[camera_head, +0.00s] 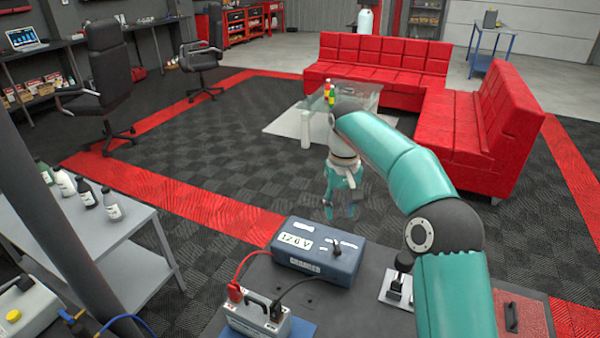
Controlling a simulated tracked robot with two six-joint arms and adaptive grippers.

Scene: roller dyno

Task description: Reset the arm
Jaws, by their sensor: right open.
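My right arm, teal with dark grey joints, reaches in from the lower right and bends over the grey bench. My right gripper (342,205) hangs pointing down beyond the bench's far edge, just behind a blue-grey box (318,252). It is open, and I see nothing between its fingers. My left gripper is outside the view.
On the bench (376,262) are a grey battery-like unit (257,316) with red and black cables, a small lever (398,281) and a red plate (522,316). A side table (118,235) with bottles stands left. Red sofas (378,62) and a glass table lie beyond open floor.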

